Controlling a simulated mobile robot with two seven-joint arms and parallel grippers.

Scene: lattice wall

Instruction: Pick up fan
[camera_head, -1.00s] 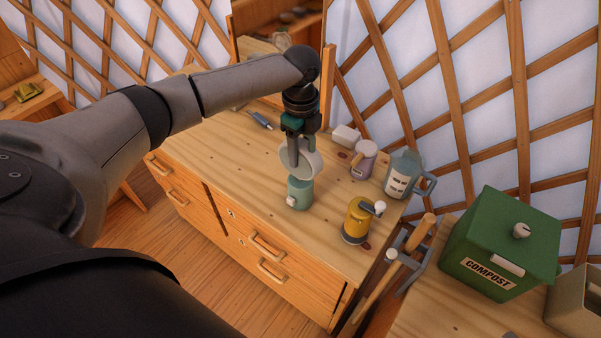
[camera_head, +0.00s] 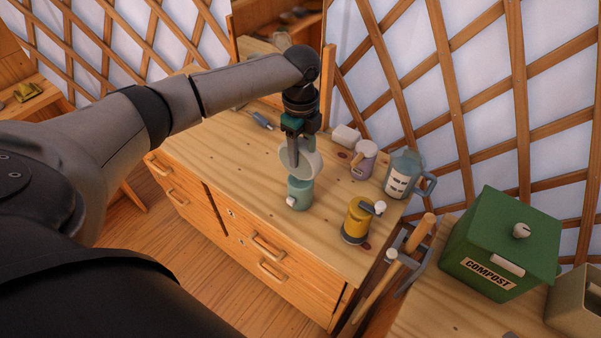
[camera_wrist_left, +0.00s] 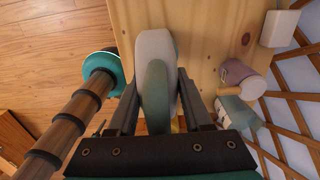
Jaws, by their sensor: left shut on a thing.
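The fan has a pale round head (camera_head: 310,163) and a teal base (camera_head: 300,194) with a small white knob. It is upright at the wooden cabinet top; I cannot tell whether its base touches the wood. My left gripper (camera_head: 298,150) comes down from above and is shut on the fan's head. In the left wrist view the fan's pale and teal head (camera_wrist_left: 155,75) sits between the two dark fingers of the left gripper (camera_wrist_left: 157,85). The fingers hide part of the head. My right gripper is not in view.
A yellow lantern-like object (camera_head: 356,220), a lilac mug (camera_head: 363,160) and a blue-grey jug (camera_head: 402,175) stand right of the fan. A green compost bin (camera_head: 500,245) is farther right. The cabinet top (camera_head: 215,150) left of the fan is mostly clear. Lattice wall stands behind.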

